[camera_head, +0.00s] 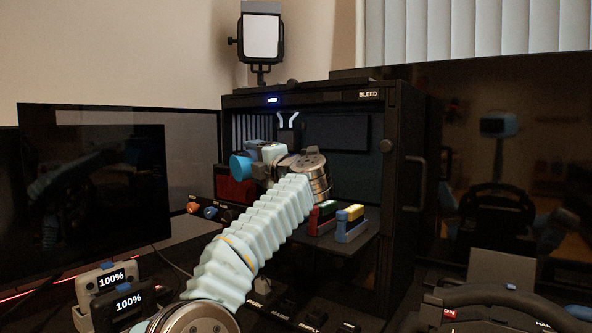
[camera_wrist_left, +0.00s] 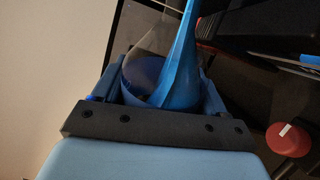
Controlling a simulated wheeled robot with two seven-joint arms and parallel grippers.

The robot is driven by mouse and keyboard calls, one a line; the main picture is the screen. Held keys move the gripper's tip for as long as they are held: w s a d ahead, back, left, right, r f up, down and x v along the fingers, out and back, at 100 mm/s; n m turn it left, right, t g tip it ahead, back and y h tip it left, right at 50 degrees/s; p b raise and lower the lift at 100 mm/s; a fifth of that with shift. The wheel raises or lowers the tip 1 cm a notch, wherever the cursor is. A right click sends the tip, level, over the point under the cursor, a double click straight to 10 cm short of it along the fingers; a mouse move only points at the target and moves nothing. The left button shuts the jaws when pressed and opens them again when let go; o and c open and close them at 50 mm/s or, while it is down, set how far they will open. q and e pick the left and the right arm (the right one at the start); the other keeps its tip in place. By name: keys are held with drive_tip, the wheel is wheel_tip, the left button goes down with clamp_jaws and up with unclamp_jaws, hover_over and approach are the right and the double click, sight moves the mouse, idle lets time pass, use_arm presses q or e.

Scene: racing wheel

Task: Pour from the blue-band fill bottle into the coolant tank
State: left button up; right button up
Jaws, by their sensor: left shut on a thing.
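My left gripper (camera_head: 262,153) is in front of the open black case labelled BLEED. It is shut on the fill bottle, whose blue end (camera_head: 240,167) sticks out to the left of the jaws. In the left wrist view the bottle (camera_wrist_left: 178,72) shows a blue tapering part and a clear part between the two fingers (camera_wrist_left: 160,90). I cannot see a blue band clearly or tell the liquid level. A dark block with two pale tubes (camera_head: 288,128) is inside the case behind the gripper; I cannot tell whether it is the coolant tank. My right gripper is out of view.
The black case (camera_head: 400,190) has a shelf with a blue-yellow block (camera_head: 351,222) and a red-green block (camera_head: 322,217). Monitors (camera_head: 90,200) stand at left. A steering wheel (camera_head: 510,305) is front right. A red round object (camera_wrist_left: 288,140) is at right in the wrist view.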

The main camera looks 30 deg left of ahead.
use_arm(q)
drive_tip(key=shift+m, duration=0.9)
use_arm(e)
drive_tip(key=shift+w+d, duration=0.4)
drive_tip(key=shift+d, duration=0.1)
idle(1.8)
use_arm(q)
drive_tip(key=shift+r, duration=0.1)
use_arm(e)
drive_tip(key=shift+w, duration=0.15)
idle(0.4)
